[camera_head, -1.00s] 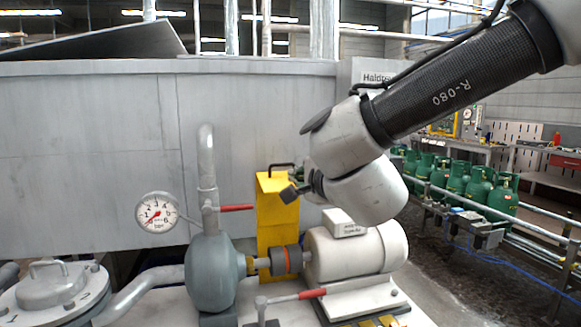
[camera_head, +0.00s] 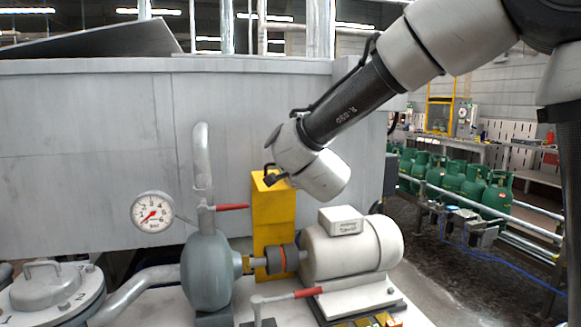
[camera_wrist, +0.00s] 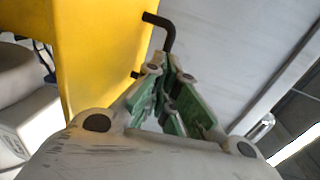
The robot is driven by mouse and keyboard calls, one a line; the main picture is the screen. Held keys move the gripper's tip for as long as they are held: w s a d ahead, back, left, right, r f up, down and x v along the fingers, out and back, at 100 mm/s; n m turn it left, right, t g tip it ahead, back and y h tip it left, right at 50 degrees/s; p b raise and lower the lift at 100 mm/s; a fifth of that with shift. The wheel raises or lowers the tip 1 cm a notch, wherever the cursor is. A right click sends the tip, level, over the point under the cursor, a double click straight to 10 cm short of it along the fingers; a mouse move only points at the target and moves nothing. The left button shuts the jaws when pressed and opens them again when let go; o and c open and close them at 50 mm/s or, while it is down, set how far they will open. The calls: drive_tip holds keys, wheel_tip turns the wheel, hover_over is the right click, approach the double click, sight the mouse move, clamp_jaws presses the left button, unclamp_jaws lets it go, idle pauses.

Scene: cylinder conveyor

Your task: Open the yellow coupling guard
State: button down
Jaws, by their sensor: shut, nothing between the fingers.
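The yellow coupling guard (camera_head: 273,222) stands upright behind the shaft coupling (camera_head: 283,260), which is uncovered between the pump and the motor. The guard also fills the upper left of the wrist view (camera_wrist: 100,45). Its black bar handle (camera_wrist: 166,28) sticks out from the guard's edge in the wrist view, beyond my fingertips. My gripper (camera_head: 269,177) is by the top of the guard in the head view. In the wrist view its green-padded fingers (camera_wrist: 170,85) are shut and empty, with the handle outside them. I cannot tell whether they touch the guard.
The grey pump (camera_head: 207,272) and cream motor (camera_head: 352,250) flank the coupling. Red-handled levers (camera_head: 232,207) and a pressure gauge (camera_head: 152,212) stand close by. A grey tank wall (camera_head: 90,150) rises behind. Green gas cylinders (camera_head: 455,178) line a conveyor at right.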

drive_tip(key=shift+w+a, duration=0.1)
drive_tip(key=shift+w, duration=0.1)
drive_tip(key=w, duration=0.1)
drive_tip(key=w+a+r, duration=0.1)
drive_tip(key=w, duration=0.3)
drive_tip(key=shift+w+a+r, duration=0.2)
drive_tip(key=shift+a+r, duration=0.05)
drive_tip(key=shift+r, duration=0.15)
